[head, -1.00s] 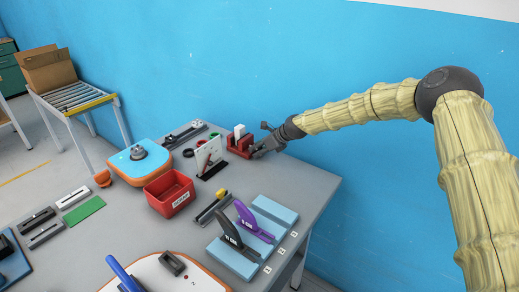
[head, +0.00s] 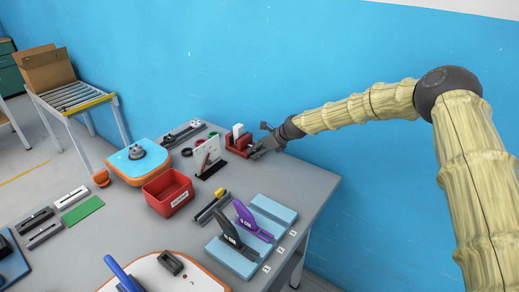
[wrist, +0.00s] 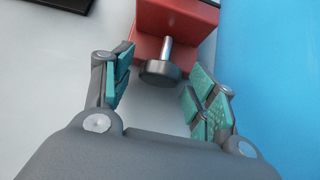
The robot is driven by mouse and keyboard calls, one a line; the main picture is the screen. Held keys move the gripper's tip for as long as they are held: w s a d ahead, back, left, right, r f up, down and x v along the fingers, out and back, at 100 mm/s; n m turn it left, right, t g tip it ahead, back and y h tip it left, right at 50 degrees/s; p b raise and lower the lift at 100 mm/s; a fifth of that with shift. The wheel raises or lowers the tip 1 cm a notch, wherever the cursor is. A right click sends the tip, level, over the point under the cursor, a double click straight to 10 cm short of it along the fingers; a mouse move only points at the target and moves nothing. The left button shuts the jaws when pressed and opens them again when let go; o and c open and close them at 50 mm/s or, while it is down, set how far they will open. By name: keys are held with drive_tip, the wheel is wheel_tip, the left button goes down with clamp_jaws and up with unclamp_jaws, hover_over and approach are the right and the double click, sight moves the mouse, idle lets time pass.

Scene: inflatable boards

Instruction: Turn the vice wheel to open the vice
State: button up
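The red vice (head: 238,142) stands near the back right of the grey table, with a white piece (head: 238,130) at its top. In the wrist view the red vice body (wrist: 170,20) shows a metal screw ending in a dark round wheel (wrist: 160,73). My gripper (head: 256,150) is at the right side of the vice. In the wrist view my gripper (wrist: 160,88) is open, with teal pads on both sides. The wheel lies between and slightly beyond the fingertips, with gaps on both sides. The vice jaws are mostly hidden in the wrist view.
A white sign (head: 207,156) stands left of the vice, and a red bin (head: 168,192) is nearer. Blue stands (head: 235,262) with black and purple tools are at the front right. The blue wall (wrist: 275,70) is close on the right.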

drive_tip(key=shift+a+r, duration=0.1)
drive_tip(key=shift+s+d+r, duration=0.15)
drive_tip(key=shift+d+r, duration=0.2)
drive_tip(key=shift+r, duration=0.05)
drive_tip(key=v, duration=1.1)
drive_tip(key=shift+s+f, duration=0.1)
drive_tip(key=shift+f, duration=0.05)
